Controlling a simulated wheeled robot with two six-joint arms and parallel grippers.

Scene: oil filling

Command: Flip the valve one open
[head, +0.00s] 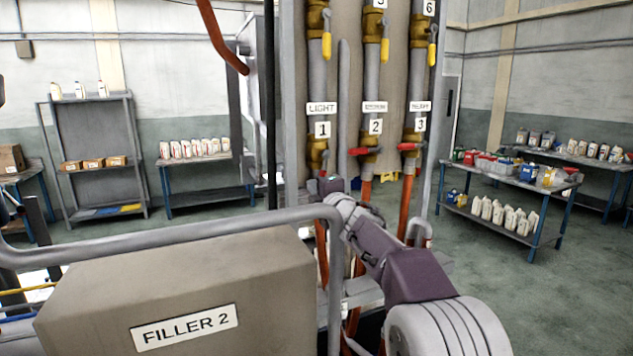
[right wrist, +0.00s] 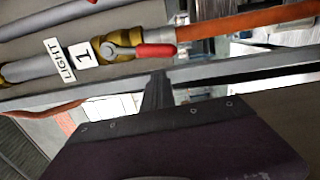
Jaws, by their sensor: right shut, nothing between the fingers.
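Valve one (head: 318,150) is a brass valve on the leftmost pipe, under the labels LIGHT and 1 (head: 322,129). It also shows in the right wrist view (right wrist: 122,42), where its red handle (right wrist: 155,50) lies along the pipe, pointing toward the orange hose. My right gripper (head: 330,185) is just below valve one in the head view, its fingers small and hard to make out. In the right wrist view its fingers (right wrist: 158,88) are together and empty, close to the handle's tip, with no clear contact. My left gripper is out of view.
Valves two (head: 369,152) and three (head: 410,148) have red handles turned sideways, left across their pipes. Yellow-handled valves hang above. A grey rail (head: 170,237) and the FILLER 2 box (head: 190,290) stand in front. Orange hoses (head: 405,205) run below the valves.

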